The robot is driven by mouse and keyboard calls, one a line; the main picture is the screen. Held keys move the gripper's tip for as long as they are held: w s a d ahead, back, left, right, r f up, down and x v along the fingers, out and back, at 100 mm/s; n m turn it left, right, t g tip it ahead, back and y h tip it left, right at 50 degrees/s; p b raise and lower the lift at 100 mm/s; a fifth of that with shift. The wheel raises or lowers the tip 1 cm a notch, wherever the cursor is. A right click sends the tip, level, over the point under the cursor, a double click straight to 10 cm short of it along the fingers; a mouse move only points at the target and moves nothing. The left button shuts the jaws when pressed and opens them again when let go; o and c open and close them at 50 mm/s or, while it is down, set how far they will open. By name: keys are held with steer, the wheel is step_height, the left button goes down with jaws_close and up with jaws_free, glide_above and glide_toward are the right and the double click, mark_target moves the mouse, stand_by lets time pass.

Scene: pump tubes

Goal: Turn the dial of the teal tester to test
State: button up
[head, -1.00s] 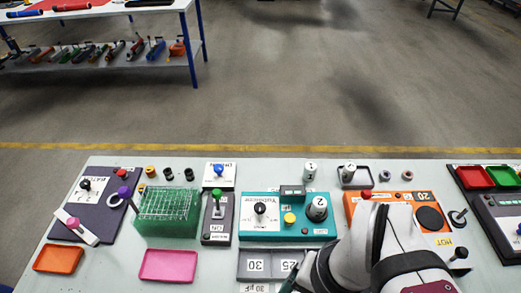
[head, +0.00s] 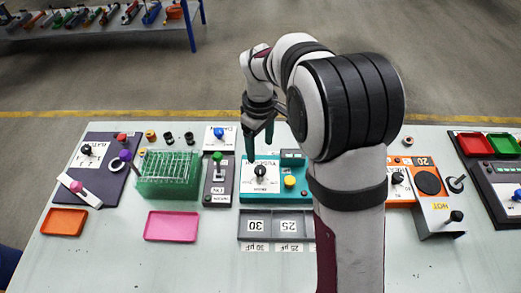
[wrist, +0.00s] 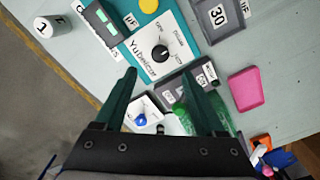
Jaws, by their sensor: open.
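The teal tester (head: 248,196) lies flat in the middle of the table, partly hidden on its right by my arm. Its black dial (head: 261,170) sits on a white plate with small lettering. In the wrist view the dial (wrist: 160,52) is clear, with a light pointer mark, but I cannot read which word it points at. My gripper (head: 260,147) is open and empty above the far edge of the tester. In the wrist view its dark green fingers (wrist: 158,77) stand apart, with the dial just beyond their tips. They do not appear to touch it.
A yellow button (head: 289,181) is right of the dial. A grey switch box (head: 217,194) and a green rack (head: 167,190) stand to the left. A grey tray with cards 30 and 25 (head: 278,242) lies in front.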

mark_target(261, 169)
step_height(261, 169, down, 9)
steer(key=shift+f, duration=0.2)
steer(key=shift+c, duration=0.4)
jaws_close()
